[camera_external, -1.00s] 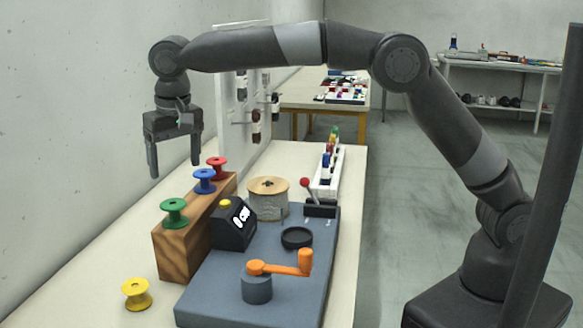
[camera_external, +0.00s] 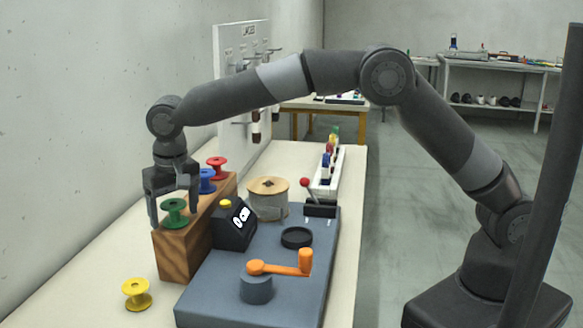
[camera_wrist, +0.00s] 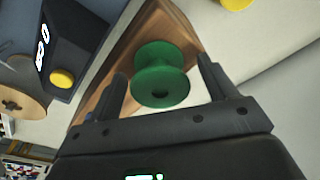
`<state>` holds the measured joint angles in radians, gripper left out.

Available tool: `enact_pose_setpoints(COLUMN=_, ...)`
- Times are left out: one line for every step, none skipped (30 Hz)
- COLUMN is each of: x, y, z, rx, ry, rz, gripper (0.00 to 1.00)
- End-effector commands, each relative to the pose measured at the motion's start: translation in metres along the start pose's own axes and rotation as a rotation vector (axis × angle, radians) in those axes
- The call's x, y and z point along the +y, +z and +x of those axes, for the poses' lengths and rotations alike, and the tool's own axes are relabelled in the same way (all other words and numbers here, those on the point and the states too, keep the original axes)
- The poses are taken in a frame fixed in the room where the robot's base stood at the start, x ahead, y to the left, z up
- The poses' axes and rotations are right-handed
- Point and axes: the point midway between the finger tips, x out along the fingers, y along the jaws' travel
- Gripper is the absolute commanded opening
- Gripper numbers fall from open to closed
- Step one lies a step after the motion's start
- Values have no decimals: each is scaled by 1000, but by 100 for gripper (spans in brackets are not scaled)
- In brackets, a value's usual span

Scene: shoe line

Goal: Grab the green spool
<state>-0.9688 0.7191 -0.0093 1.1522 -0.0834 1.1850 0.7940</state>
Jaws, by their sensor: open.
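The green spool (camera_external: 174,213) sits upright on the near end of a wooden block (camera_external: 172,255). My gripper (camera_external: 174,221) is lowered around it, with one finger to either side of the spool. In the wrist view the green spool (camera_wrist: 161,76) lies between the two open fingers of my gripper (camera_wrist: 163,82), with a visible gap at least on the right. I cannot tell whether the left finger touches it.
A blue spool (camera_external: 206,181) and a red spool (camera_external: 217,168) stand farther along the block. A yellow spool (camera_external: 137,294) is on the table. A grey winding machine (camera_external: 215,298) with an orange crank (camera_external: 285,265) stands to the right.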

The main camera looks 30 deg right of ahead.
Motion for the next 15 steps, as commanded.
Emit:
enact_pose_setpoints(x=0, y=0, z=1, rx=0, ry=0, rz=0, gripper=77)
enact_pose_setpoints(x=0, y=0, z=1, rx=0, ry=0, rz=0, gripper=77)
enact_pose_setpoints(x=0, y=0, z=0, rx=1, ry=0, rz=0, gripper=77)
enact_pose_setpoints(x=0, y=0, z=0, rx=1, ry=0, rz=0, gripper=77)
enact_pose_setpoints(x=0, y=0, z=0, rx=1, ry=0, rz=0, gripper=77)
enact_pose_setpoints(x=0, y=0, z=0, rx=1, ry=0, rz=0, gripper=77)
enact_pose_setpoints(x=0, y=0, z=0, rx=1, ry=0, rz=0, gripper=75)
enact_pose_setpoints(x=0, y=0, z=0, rx=1, ry=0, rz=0, gripper=72)
enact_pose_setpoints(x=0, y=0, z=0, rx=1, ry=0, rz=0, gripper=69)
enact_pose_setpoints(x=0, y=0, z=0, rx=1, ry=0, rz=0, gripper=66)
enact_pose_setpoints(x=0, y=0, z=0, rx=1, ry=0, rz=0, gripper=64)
enact_pose_setpoints(x=0, y=0, z=0, rx=1, ry=0, rz=0, gripper=61)
enact_pose_setpoints(x=0, y=0, z=0, rx=1, ry=0, rz=0, gripper=58)
enact_pose_setpoints(x=0, y=0, z=0, rx=1, ry=0, rz=0, gripper=56)
enact_pose_setpoints(x=0, y=0, z=0, rx=1, ry=0, rz=0, gripper=53)
